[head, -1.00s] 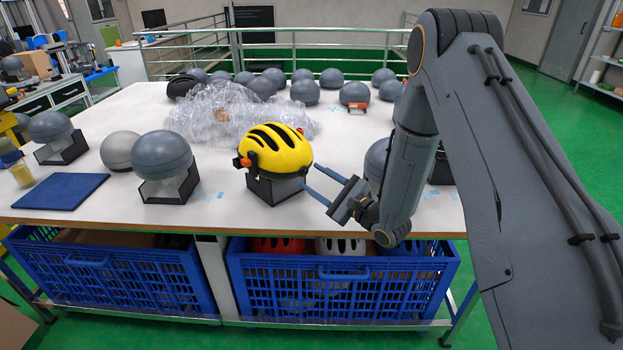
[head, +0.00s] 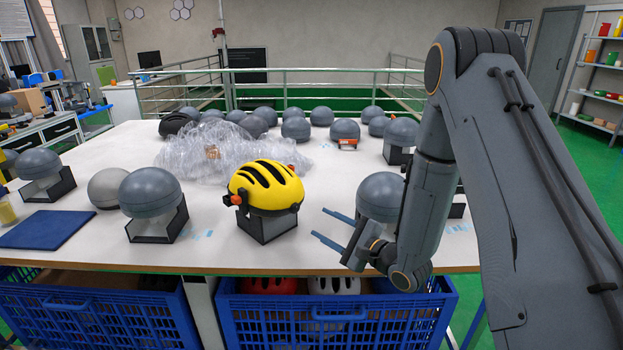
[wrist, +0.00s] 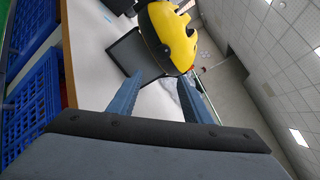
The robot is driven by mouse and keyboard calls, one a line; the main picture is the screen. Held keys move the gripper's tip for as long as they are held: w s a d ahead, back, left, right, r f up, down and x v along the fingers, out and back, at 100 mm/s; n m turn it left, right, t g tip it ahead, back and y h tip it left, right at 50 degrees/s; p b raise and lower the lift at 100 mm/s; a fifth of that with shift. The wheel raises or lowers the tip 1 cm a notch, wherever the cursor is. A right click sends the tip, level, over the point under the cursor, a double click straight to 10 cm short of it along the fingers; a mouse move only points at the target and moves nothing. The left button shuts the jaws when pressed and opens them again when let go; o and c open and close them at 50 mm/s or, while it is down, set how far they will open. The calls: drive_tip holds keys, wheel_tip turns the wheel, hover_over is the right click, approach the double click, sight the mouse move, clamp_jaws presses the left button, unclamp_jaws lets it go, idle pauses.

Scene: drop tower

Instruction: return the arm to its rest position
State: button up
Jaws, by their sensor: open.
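My gripper (head: 333,227) is open and empty near the table's front edge. Its two blue-grey fingers point left towards the yellow helmet, with a gap between. The yellow helmet (head: 266,186) with black vents sits on a headform in a dark stand (head: 266,228), left of my gripper. In the wrist view my spread fingers (wrist: 158,97) show with nothing between them, and the helmet (wrist: 168,35) is beyond them. My arm comes in from the right of the head view, bent at the elbow. A grey headform (head: 380,197) stands behind my gripper and is partly hidden by the arm.
The white table (head: 215,248) holds several grey headforms, one in a stand at left (head: 150,192). Clear plastic wrap (head: 215,152) lies behind the helmet. A blue mat (head: 40,229) is at the left edge. Blue crates (head: 330,318) with helmets stand below the front edge.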

drive_tip(key=s+d+n+g+h, duration=0.4)
drive_tip(key=s+d+n+h, duration=0.1)
drive_tip(key=d+n+h, duration=0.5)
drive_tip(key=s+d+r+n+g, duration=0.1)
drive_tip(key=s+n+g, duration=0.3)
drive_tip(key=s, duration=0.7)
drive_tip(key=s+d+r+n+g+h, duration=0.1)
drive_tip(key=s+d+r+n+g, duration=0.1)
drive_tip(key=s, duration=1)
drive_tip(key=shift+s+r+n+g+h, duration=0.2)
drive_tip(key=shift+s+n+g+h, duration=0.1)
drive_tip(key=shift+n+g, duration=0.75)
